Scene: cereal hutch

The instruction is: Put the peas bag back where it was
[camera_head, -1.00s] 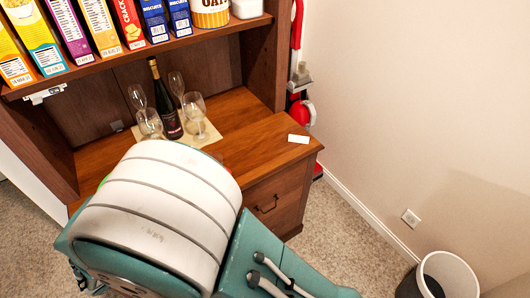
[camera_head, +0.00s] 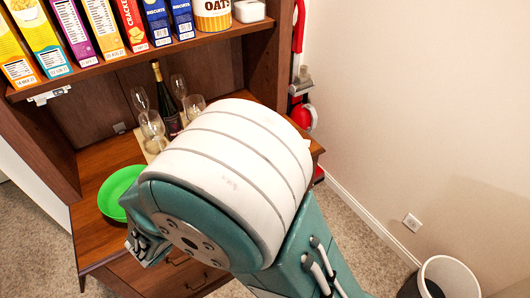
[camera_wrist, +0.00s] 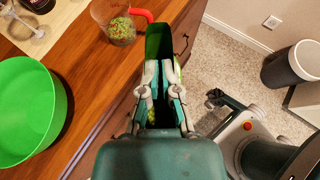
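My gripper (camera_wrist: 162,100) is in the middle of the wrist view, with its fingers closed on either side of a dark green bag, which I take to be the peas bag (camera_wrist: 159,42). The bag stretches out beyond the fingertips, over the front edge of the cabinet top; a lighter green strip shows at its right side. A clear measuring cup (camera_wrist: 121,31) with a red handle holds green peas and stands on the wooden top beside the bag. In the head view my arm hides the bag and the cup, and most of my gripper.
A green bowl (camera_head: 117,191) sits on the wooden cabinet top (camera_head: 92,222), also at left in the wrist view (camera_wrist: 28,110). A bottle (camera_head: 158,84) and several glasses stand behind. Cereal boxes (camera_head: 104,27) line the shelf above. A bin (camera_head: 447,277) stands on the floor at right.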

